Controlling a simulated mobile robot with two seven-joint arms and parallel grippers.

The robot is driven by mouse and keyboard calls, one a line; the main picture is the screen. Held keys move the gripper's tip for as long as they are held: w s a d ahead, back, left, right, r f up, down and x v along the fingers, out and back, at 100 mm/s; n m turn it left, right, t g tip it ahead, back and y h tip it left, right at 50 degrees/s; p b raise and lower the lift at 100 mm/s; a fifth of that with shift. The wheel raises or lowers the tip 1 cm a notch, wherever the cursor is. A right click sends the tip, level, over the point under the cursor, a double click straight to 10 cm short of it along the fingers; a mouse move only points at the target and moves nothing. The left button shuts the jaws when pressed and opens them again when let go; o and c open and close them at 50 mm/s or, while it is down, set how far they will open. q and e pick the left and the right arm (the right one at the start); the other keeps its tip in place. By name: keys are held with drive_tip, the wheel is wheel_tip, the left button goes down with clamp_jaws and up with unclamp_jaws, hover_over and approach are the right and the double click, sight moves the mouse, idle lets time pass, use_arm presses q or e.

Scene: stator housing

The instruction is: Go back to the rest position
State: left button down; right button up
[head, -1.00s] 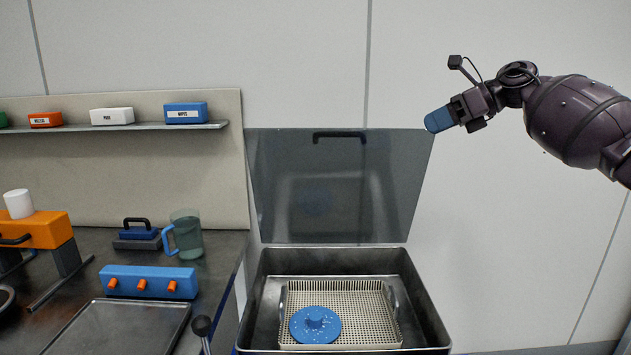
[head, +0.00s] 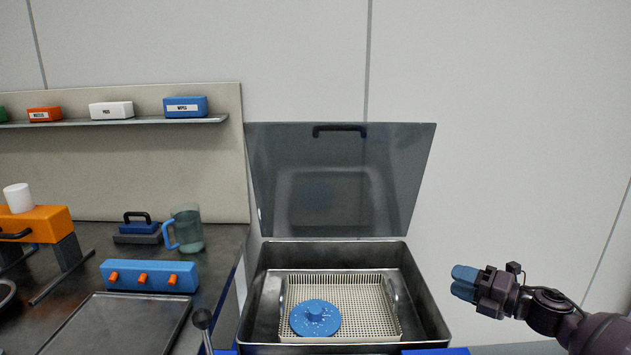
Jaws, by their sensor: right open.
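My right gripper (head: 463,282) has blue fingertips and is open and empty. It is at the right of the head view, beside the metal tank (head: 427,305) and apart from it. My left gripper is not in view. A blue round part (head: 315,318) with a raised hub and pale specks lies in the perforated basket (head: 362,294) inside the tank. The tank's grey see-through lid (head: 340,190) stands raised against the wall.
On the left, a dark bench holds a blue box with orange knobs (head: 149,276), a jug (head: 187,228), an orange fixture (head: 35,224) and a metal tray (head: 125,320). A shelf (head: 140,122) above carries labelled boxes. The wall area above my right gripper is clear.

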drive_tip(key=s+d+f+m+g+h, duration=0.1)
drive_tip(key=s+d+f+m+h, duration=0.5)
drive_tip(key=s, duration=0.7)
drive_tip(key=s+d+f+m+h, duration=0.3)
drive_tip(key=s+f+m, duration=0.5)
drive_tip(key=s, duration=0.4)
drive_tip(key=s+d+f+m+g+h, duration=0.1)
drive_tip(key=s+d+f+m+h, duration=0.5)
drive_tip(key=s, duration=0.7)
drive_tip(key=a+f+m+y, duration=0.1)
drive_tip(key=a+f+m, duration=0.1)
drive_tip(key=a+m, duration=0.3)
drive_tip(key=a+f+m+t, duration=0.1)
drive_tip(key=a+m, duration=0.3)
drive_tip(key=a, duration=1)
drive_tip(key=shift+w+f+m+t+y+p, duration=0.3)
drive_tip(key=shift+f+m+y+p, duration=0.1)
drive_tip(key=shift+f+p, duration=0.1)
drive_tip(key=shift+d, duration=0.1)
